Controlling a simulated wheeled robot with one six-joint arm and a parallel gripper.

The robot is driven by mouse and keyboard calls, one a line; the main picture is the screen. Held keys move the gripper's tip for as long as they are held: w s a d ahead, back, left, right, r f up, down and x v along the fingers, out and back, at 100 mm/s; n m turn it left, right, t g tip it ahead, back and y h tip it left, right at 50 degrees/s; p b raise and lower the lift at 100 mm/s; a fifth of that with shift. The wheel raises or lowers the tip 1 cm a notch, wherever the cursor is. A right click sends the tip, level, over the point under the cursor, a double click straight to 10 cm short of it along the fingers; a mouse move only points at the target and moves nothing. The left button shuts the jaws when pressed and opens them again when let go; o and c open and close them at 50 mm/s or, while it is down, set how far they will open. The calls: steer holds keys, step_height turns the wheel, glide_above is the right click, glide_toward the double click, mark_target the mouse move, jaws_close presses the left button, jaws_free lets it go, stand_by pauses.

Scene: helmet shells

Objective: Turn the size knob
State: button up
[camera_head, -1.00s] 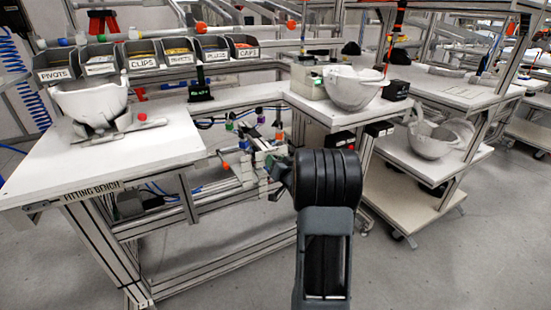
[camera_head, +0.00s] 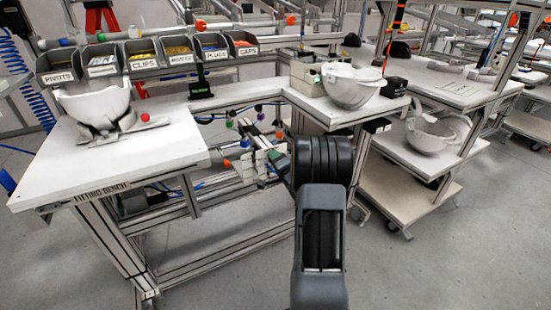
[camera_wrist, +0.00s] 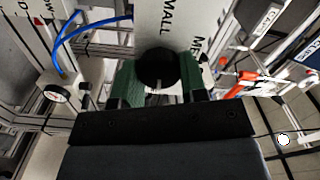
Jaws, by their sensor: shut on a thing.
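In the wrist view the size knob (camera_wrist: 157,67) is a round black knob with a light mark at its lower edge. In the head view my arm covers much of the work spot, and I cannot make out the knob or fingertips there.
The fitting bench (camera_head: 60,182) stands at left with a white helmet shell (camera_head: 95,103) on it and labelled bins (camera_head: 140,61) behind. Another shell (camera_head: 350,88) stands on the right-hand bench. A cart (camera_head: 400,190) stands at right. A blue cable (camera_wrist: 68,40) loops near the knob. Floor is clear in front.

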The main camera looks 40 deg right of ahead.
steer(key=shift+m, duration=0.6)
steer(key=o, duration=0.9)
steer(key=s, duration=0.4)
steer(key=s+a, duration=0.1)
steer(key=s, duration=0.8)
steer(key=shift+s+a+p, duration=0.35)
steer(key=shift+a+p, duration=0.05)
